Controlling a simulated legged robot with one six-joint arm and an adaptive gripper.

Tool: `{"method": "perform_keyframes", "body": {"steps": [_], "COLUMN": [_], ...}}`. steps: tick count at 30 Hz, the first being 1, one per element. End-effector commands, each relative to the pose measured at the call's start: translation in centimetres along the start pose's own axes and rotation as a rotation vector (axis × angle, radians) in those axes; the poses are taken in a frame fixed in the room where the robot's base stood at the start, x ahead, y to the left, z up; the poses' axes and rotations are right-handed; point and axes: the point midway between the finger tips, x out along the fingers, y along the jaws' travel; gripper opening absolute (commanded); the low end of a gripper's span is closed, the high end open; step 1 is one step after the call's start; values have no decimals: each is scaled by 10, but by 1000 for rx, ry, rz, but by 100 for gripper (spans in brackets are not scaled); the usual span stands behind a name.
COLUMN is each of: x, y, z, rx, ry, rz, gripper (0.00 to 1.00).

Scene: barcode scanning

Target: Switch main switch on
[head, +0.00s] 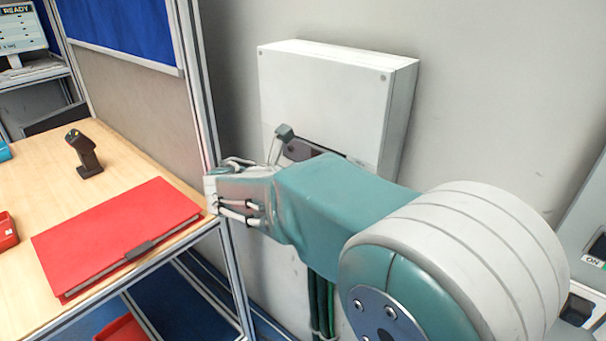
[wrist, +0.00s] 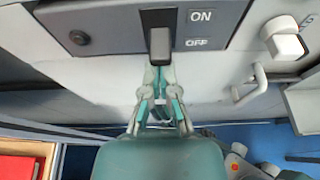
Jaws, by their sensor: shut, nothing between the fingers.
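In the wrist view, a black switch lever (wrist: 160,44) sits on a grey panel (wrist: 110,15), left of the ON and OFF labels. My gripper (wrist: 160,75) is shut and empty just below the lever. Its fingertips are close to the lever's lower end; I cannot tell whether they touch. In the head view, my arm crosses in front of a white wall box (head: 325,95). A dark panel (head: 300,149) shows at the box's lower left, partly hidden by my arm. The lever's exact position is unclear.
A wooden table (head: 130,155) stands at the left with a red folder (head: 115,235) and a black handheld scanner (head: 84,153). A metal frame post stands between table and wall. Another panel with an ON label (head: 592,262) is at the right edge.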

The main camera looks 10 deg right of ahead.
Motion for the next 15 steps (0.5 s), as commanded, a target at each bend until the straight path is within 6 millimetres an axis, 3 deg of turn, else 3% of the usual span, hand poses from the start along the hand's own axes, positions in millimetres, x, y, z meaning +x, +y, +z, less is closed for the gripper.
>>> {"method": "perform_keyframes", "body": {"steps": [15], "x": [-1], "y": [0], "z": [2], "rx": [2], "ry": [49], "rz": [0], "gripper": [0]}}
